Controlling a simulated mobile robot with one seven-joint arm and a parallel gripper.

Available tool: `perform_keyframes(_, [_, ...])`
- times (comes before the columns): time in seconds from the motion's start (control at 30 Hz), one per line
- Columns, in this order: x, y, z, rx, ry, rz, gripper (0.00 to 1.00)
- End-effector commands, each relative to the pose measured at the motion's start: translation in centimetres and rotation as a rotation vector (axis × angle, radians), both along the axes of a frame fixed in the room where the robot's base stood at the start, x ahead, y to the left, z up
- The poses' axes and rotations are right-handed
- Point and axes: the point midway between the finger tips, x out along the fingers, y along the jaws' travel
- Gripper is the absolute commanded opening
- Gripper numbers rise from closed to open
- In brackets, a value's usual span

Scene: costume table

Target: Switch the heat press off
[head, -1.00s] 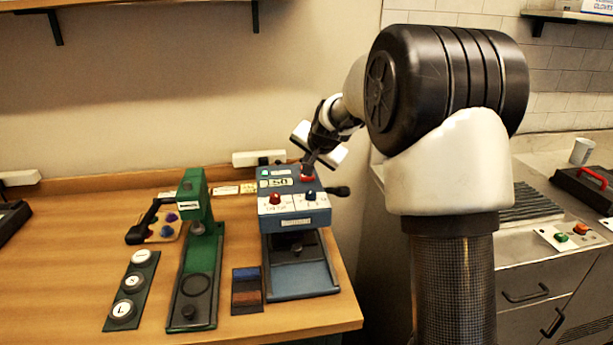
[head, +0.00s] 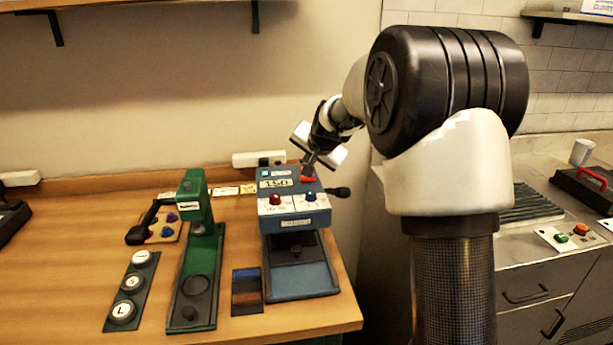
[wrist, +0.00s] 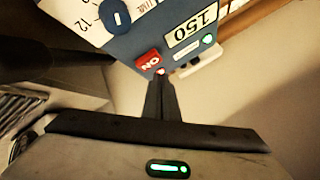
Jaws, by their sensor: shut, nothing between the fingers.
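The heat press (head: 297,222) is a blue machine at the right end of the wooden table, with a display (head: 275,183) reading 150 and a green light (head: 265,174). Its red rocker switch (head: 308,179) is on the top right; in the wrist view the switch (wrist: 148,62) shows "ON". The green light (wrist: 208,39) is lit there too. My gripper (head: 306,168) is shut and empty, pointing down at the switch. In the wrist view its fingertips (wrist: 161,80) are at the switch's near end; I cannot tell whether they touch it.
A green press (head: 197,255) stands left of the heat press. A dark strip with white round pieces (head: 132,283) and a small swatch card (head: 247,290) lie nearby. A black lever knob (head: 340,191) sticks out on the heat press's right. A power strip (head: 258,158) is behind.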

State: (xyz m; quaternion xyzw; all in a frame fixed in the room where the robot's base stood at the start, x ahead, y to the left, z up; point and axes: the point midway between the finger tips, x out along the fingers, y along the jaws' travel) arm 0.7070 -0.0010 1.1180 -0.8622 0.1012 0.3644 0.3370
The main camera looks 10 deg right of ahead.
Motion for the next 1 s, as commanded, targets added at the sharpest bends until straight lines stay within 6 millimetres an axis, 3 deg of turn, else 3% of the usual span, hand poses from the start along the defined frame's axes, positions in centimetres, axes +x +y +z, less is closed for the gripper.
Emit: perform_keyframes(1.0, [0.0,0.0,-0.9,0.0,0.0,0.0,0.0])
